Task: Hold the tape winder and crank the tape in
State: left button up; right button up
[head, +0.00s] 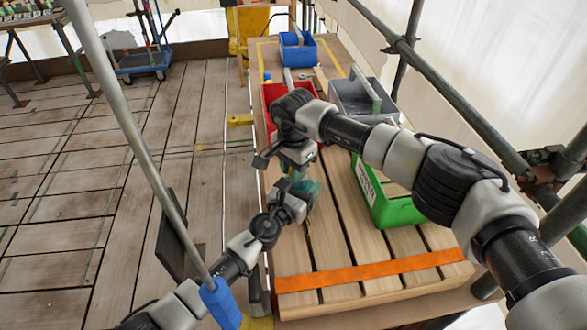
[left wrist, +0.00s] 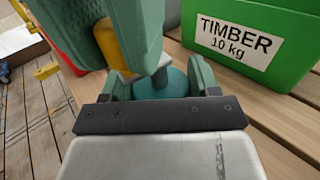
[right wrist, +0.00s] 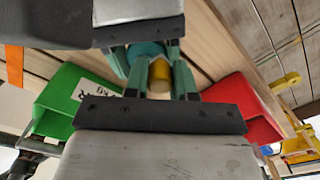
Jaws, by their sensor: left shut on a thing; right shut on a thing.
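The tape winder is a round teal body (left wrist: 172,84) with a short post and a yellow crank knob (right wrist: 159,72). My left gripper (left wrist: 160,88) is shut on the teal body, which shows between its green fingers in the left wrist view. My right gripper (right wrist: 160,80) comes from above and is shut on the yellow knob. In the head view both grippers meet above the slatted bench, and the winder is mostly hidden by them. The tape itself cannot be made out.
A green bin labelled TIMBER (head: 399,212) stands on the wooden bench (head: 342,225), right of the grippers. A red bin (head: 271,94), a grey bin (head: 351,98) and a blue bin (head: 297,52) stand farther back. An orange strap (head: 372,271) crosses the front slats. Scaffold poles (head: 455,95) run along the right.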

jog(key=m, duration=0.2)
jog(key=w+m, duration=0.1)
jog(key=m, duration=0.2)
jog(key=shift+w+d+m, duration=0.1)
jog(key=shift+m, duration=0.2)
jog(key=m, duration=0.3)
jog(key=w+m, duration=0.1)
jog(key=m, duration=0.1)
jog(key=shift+d, duration=0.35)
jog(key=m, duration=0.4)
jog(key=d+m, duration=0.1)
jog(key=shift+w+m, duration=0.25)
jog(key=shift+m, duration=0.15)
jog(key=m, duration=0.2)
jog(key=d+m, duration=0.1)
jog(key=m, duration=0.2)
jog(key=shift+d, duration=0.1)
jog(key=shift+m, duration=0.3)
jog(key=o, duration=0.9)
jog(key=shift+o, duration=0.2)
notch_tip(320, 180, up, 12)
jog(key=shift+s, duration=0.15)
